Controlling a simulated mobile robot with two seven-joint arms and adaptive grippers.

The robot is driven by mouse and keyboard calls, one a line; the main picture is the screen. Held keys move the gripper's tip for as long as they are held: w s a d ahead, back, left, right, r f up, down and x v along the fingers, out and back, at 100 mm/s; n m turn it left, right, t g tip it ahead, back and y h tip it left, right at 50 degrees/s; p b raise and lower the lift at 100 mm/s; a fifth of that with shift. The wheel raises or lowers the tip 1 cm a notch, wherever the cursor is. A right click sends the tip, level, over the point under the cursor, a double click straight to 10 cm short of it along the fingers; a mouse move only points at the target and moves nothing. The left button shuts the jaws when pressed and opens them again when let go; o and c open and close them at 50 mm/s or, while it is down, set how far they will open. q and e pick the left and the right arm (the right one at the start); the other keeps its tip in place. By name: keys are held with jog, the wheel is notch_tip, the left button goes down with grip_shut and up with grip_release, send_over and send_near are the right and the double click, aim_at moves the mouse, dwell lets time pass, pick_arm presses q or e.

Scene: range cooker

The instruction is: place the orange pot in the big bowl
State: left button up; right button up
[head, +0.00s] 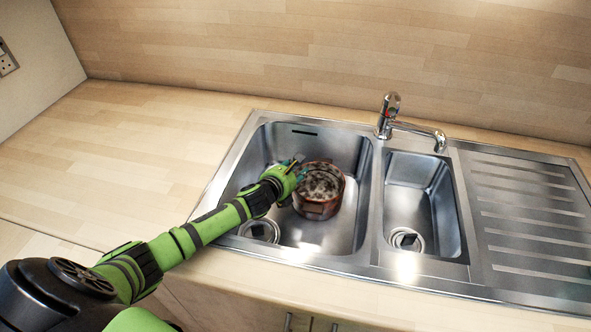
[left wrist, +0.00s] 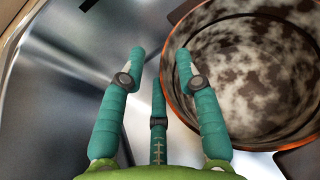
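The orange pot (head: 320,207) is upright inside the big bowl (head: 345,235) of the sink, apparently on its floor. Its inside is blotched dark and white, and its orange rim shows in the left wrist view (left wrist: 250,75). My left gripper (head: 298,173) is in the big bowl at the pot's left side. In the left wrist view its teal fingers (left wrist: 160,62) are spread with a gap between them. One finger overlaps the pot's rim and the others are outside it. I cannot tell if they touch it. My right gripper is not in view.
A smaller bowl (head: 410,205) lies right of the big bowl, with a ribbed drainboard (head: 530,215) beyond it. A tap (head: 390,115) stands behind, its spout over the small bowl. The wooden counter (head: 120,150) on the left is clear.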

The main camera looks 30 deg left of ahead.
pick_arm(q)
jog(key=shift+d+f, duration=0.1)
jog(key=shift+f, duration=0.05)
jog(key=shift+r, duration=0.25)
jog(key=shift+r+p, duration=0.6)
jog(key=v, duration=1.2)
